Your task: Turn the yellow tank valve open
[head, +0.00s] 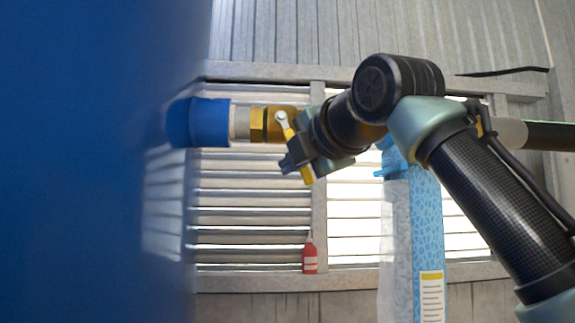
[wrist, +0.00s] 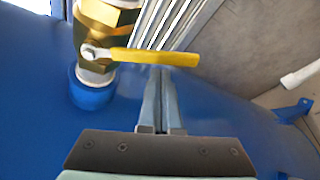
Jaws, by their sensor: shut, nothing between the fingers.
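The yellow valve handle (head: 307,179) sits on a brass valve (head: 259,125) at the end of a blue stub on the tank. In the head view it slants down and right from its pale pivot nut, and my gripper (head: 288,161) hides its middle. In the wrist view the handle (wrist: 150,57) runs right from its nut, across the valve body (wrist: 105,15). My gripper (wrist: 157,72) is shut and empty. Its fingertips lie at the lower edge of the handle, around its middle; I cannot tell whether they touch it.
The blue tank (head: 80,160) fills the left of the head view, close by. A blue patterned post (head: 426,225) with a label stands behind my arm. A small red cylinder (head: 310,258) stands by the louvred wall (head: 250,220).

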